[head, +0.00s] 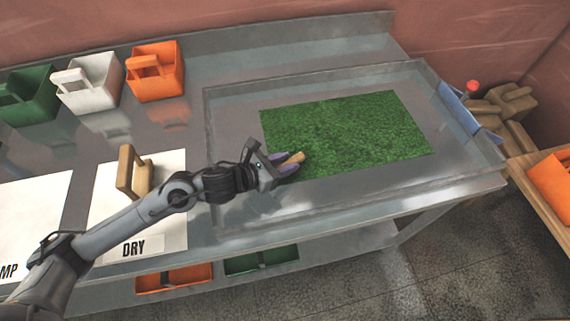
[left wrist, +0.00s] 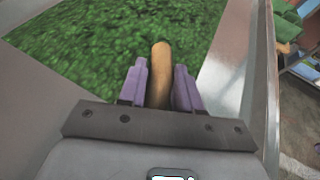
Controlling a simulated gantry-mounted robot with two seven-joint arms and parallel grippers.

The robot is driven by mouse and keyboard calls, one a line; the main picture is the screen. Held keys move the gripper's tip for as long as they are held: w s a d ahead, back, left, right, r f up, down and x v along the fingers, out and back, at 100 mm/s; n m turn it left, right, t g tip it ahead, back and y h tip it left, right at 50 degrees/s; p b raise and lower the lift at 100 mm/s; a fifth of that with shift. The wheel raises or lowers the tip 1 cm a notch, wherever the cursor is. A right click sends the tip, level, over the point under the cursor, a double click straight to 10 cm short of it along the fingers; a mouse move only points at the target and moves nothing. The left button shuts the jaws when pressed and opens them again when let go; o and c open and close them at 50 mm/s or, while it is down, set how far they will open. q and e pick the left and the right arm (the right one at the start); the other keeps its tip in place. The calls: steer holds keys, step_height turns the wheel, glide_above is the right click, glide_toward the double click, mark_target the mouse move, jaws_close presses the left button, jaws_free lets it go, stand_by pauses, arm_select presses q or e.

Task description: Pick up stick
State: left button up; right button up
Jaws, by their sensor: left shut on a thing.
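The stick (head: 295,158) is short, tan and wooden, with a rounded end. My left gripper (head: 281,162) is over the near-left part of the green mat (head: 350,130), its purple fingers shut on the stick. In the left wrist view the stick (left wrist: 161,75) points away between the two purple fingers of the left gripper (left wrist: 160,85). The stick's near end is hidden by the gripper body. I cannot tell whether the stick touches the mat. My right gripper is not in view.
The mat lies in a shallow clear-walled tray (head: 230,120) on a metal table. A wooden handled block (head: 136,175) stands on the white DRY sheet (head: 165,225). Green (head: 28,95), white (head: 88,85) and orange (head: 155,72) bins stand at the back left.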

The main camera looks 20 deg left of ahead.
arm_select(q)
step_height(320, 180, up, 3)
steer(key=shift+p, duration=0.3)
steer(key=s+r+p, duration=0.2)
steer(key=s+r, duration=0.4)
steer(key=s, duration=0.5)
steer(key=shift+s+d+r+p, duration=0.3)
steer(key=shift+s+d, duration=0.05)
steer(key=shift+d, duration=0.05)
